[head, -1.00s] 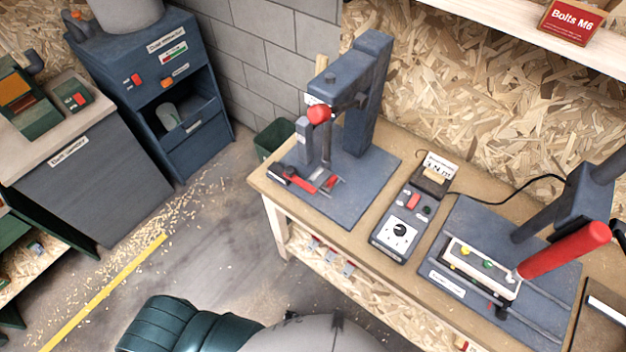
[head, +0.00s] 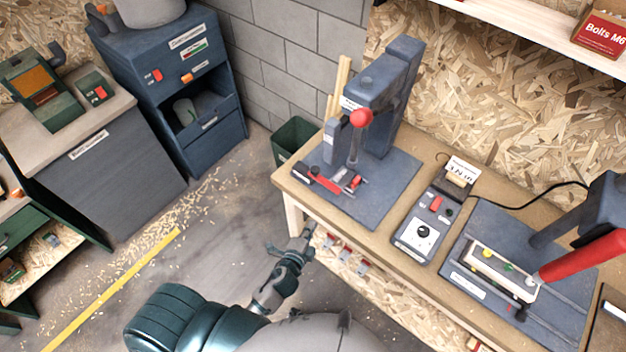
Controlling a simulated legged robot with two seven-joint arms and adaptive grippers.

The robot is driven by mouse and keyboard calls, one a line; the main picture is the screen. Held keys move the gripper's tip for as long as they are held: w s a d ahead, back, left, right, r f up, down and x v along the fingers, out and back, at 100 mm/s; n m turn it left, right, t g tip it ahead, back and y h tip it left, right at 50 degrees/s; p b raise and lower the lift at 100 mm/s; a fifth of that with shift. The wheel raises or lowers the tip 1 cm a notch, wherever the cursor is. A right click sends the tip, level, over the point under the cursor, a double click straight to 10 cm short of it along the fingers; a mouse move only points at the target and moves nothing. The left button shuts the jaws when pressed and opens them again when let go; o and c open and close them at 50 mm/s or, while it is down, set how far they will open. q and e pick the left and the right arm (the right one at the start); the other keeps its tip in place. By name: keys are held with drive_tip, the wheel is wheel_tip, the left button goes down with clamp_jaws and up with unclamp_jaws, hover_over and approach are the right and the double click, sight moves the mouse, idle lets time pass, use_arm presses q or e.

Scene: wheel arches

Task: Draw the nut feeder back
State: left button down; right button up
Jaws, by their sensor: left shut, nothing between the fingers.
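No part carries a readable nut feeder label, so I cannot tell for sure which one it is. A red slide-like part (head: 322,182) with a dark end lies on the base of the blue press (head: 385,95) on the bench, below the press's red ball knob (head: 361,118). My left gripper (head: 305,241) is shut and empty. It appears in front of the bench's near left corner, apart from the press and the red part. My right gripper is out of view.
The wooden bench (head: 283,180) also holds a control box with a dial (head: 421,232) and a fixture with a red lever (head: 588,256). A green bin (head: 290,140) stands behind its left end. Floor is open at left, before the blue cabinet (head: 215,150).

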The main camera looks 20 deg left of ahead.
use_arm(q)
wheel_tip(320, 180, up, 9)
drive_tip(key=m+t, duration=0.1)
drive_tip(key=t, duration=0.1)
drive_tip(key=shift+a+r, duration=0.15)
drive_tip(key=shift+r, duration=0.05)
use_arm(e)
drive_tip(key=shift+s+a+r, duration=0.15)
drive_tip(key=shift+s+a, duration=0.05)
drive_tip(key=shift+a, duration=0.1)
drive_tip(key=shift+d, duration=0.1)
use_arm(q)
drive_tip(key=shift+w+a+f+p, duration=0.3)
drive_tip(key=shift+w+a+p, duration=0.1)
drive_tip(key=shift+w, duration=1.75)
drive_tip(key=shift+w+a+f+p, duration=0.35)
drive_tip(key=shift+w+p, duration=0.1)
drive_tip(key=shift+w, duration=1.65)
drive_tip(key=shift+w+a+f+p, duration=0.25)
drive_tip(key=shift+w+a+p, duration=0.15)
drive_tip(key=shift+w, duration=1.75)
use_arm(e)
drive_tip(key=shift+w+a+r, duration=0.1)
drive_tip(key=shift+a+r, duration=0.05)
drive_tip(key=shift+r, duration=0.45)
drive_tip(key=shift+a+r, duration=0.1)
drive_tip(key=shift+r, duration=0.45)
